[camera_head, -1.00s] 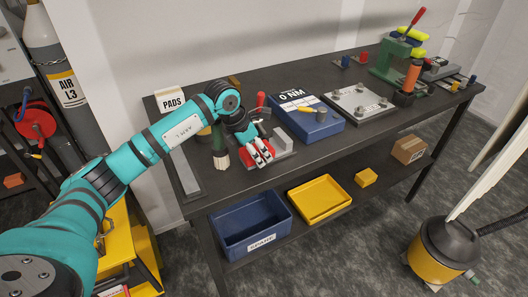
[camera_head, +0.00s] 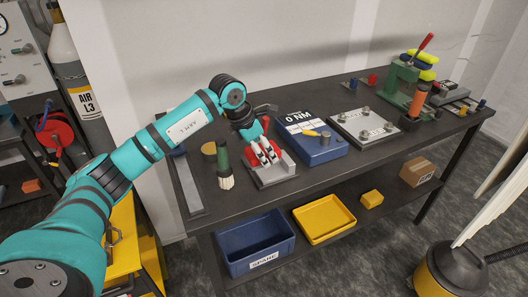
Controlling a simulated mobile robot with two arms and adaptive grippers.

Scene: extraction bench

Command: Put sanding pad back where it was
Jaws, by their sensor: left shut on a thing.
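My left gripper (camera_head: 267,152) reaches in from the left and hangs over a grey fixture plate (camera_head: 270,177) on the bench. It is shut on a small red piece (camera_head: 252,160), which I take for the sanding pad. The fingers cover much of it, and its exact shape is hard to make out. A grey block (camera_head: 287,164) stands on the plate just right of the fingers. A red-handled lever (camera_head: 265,124) rises behind the gripper. My right gripper is not in view.
A blue torque box (camera_head: 318,146) stands to the right. A blue bin (camera_head: 255,246) and a yellow tray (camera_head: 324,219) are on the lower shelf. The front bench strip is clear.

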